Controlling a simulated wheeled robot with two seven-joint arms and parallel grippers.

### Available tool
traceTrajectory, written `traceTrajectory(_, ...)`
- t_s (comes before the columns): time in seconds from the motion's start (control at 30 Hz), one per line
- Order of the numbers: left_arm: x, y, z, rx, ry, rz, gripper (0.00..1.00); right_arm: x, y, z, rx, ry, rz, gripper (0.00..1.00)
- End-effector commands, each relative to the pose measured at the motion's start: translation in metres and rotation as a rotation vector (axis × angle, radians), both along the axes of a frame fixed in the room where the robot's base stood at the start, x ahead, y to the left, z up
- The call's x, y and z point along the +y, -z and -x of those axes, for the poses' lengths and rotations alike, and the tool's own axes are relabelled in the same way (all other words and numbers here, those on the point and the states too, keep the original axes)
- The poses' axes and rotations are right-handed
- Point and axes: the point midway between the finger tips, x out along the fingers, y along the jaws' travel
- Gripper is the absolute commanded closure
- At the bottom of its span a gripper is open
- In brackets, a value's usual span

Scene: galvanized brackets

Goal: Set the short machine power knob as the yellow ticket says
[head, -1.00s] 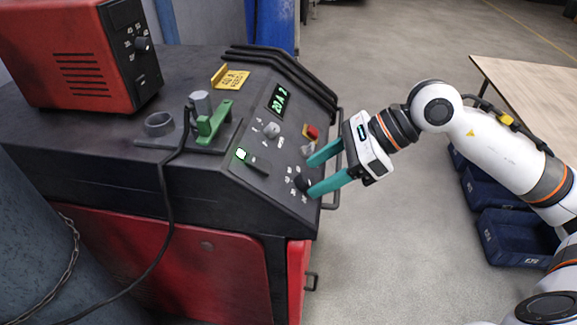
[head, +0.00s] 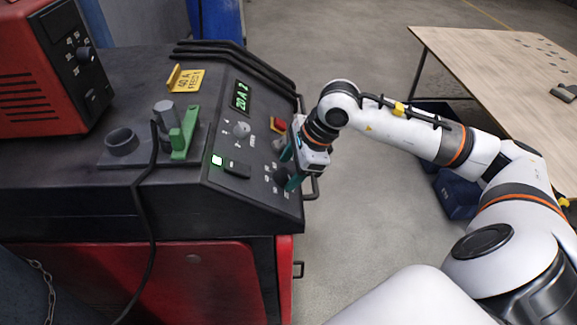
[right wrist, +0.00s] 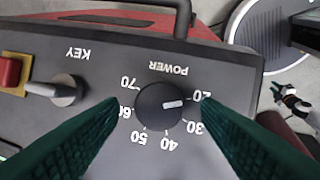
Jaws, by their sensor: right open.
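The power knob (right wrist: 160,105) is black and round, on the dark sloped panel (right wrist: 85,125) of the machine. In the right wrist view its white mark points at 20 on a dial numbered 20 to 70. In the head view the display (head: 241,96) reads 20 A 2. The yellow ticket (head: 184,80) stands on the machine top; its first line reads 40 A, its second is too small to read surely. My right gripper (head: 289,169) is open at the panel, its teal fingers on either side of the knob. I cannot tell whether they touch it.
A key switch (right wrist: 66,90) and a red button (right wrist: 10,72) sit beside the knob. A handrail (head: 311,188) edges the panel. A table (head: 480,75) stands right.

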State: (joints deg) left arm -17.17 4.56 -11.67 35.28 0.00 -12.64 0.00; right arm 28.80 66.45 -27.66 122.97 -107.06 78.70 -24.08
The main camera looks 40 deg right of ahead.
Motion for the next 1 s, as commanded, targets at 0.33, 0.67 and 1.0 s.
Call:
traceTrajectory(0.33, 0.0021, -0.0034, -0.0087, -0.015, -0.004, -0.001, 0.69, 0.0034, 0.0118, -0.0036, 0.001, 0.000, 0.001, 0.42)
traceTrajectory(0.67, 0.0024, -0.0029, -0.0019, -0.005, -0.004, -0.003, 0.69, 0.0034, 0.0114, -0.0035, 0.001, 0.000, 0.000, 0.80)
traceTrajectory(1.0, 0.0008, -0.0008, -0.0014, -0.003, -0.004, -0.001, 0.69, 0.0033, 0.0113, -0.0043, 0.018, 0.029, -0.012, 0.86)
